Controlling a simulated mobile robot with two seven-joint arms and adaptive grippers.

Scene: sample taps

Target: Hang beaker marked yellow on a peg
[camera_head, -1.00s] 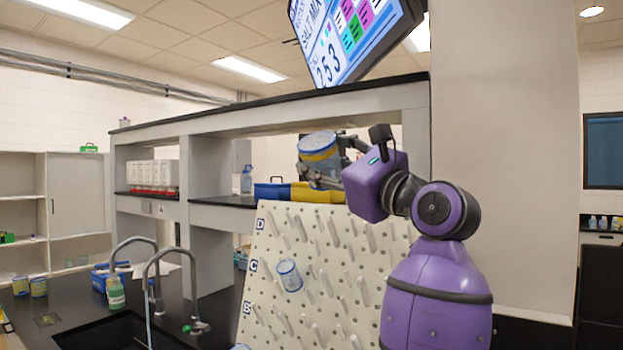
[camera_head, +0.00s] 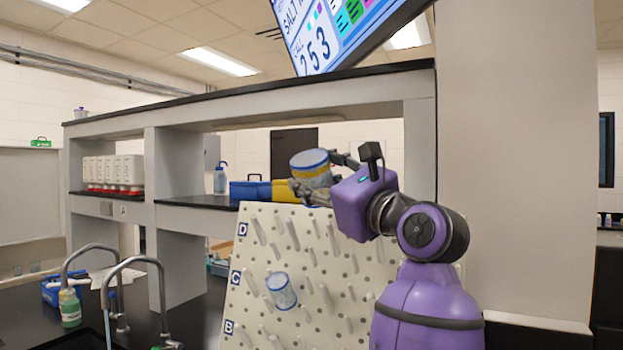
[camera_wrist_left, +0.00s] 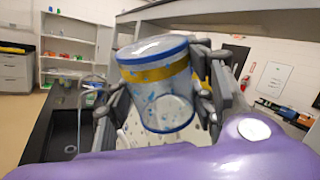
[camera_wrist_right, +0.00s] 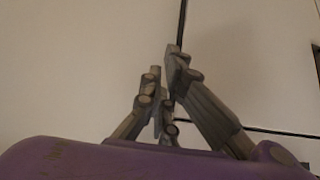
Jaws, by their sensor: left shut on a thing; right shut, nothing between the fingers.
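The beaker with a yellow band (camera_head: 310,162) has blue rims and is held in the air in front of the shelf, above the top of the pegboard (camera_head: 258,325). My left gripper (camera_head: 320,176) is shut on it. In the left wrist view the beaker (camera_wrist_left: 158,88) sits between the fingers, slightly tilted, blue droplets on its wall. The white pegboard leans back, with rows marked D, C and B and several pegs. Another clear beaker with blue rims (camera_head: 281,291) hangs near row C. My right gripper shows only in the right wrist view (camera_wrist_right: 172,62), shut and empty.
A shelf unit (camera_head: 180,228) stands behind the board, with blue and yellow bins (camera_head: 250,191) and white bottles (camera_head: 112,172). Taps (camera_head: 135,270) and a green bottle (camera_head: 70,308) are at left. A grey pillar (camera_head: 515,180) is at right. A screen (camera_head: 330,30) hangs above.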

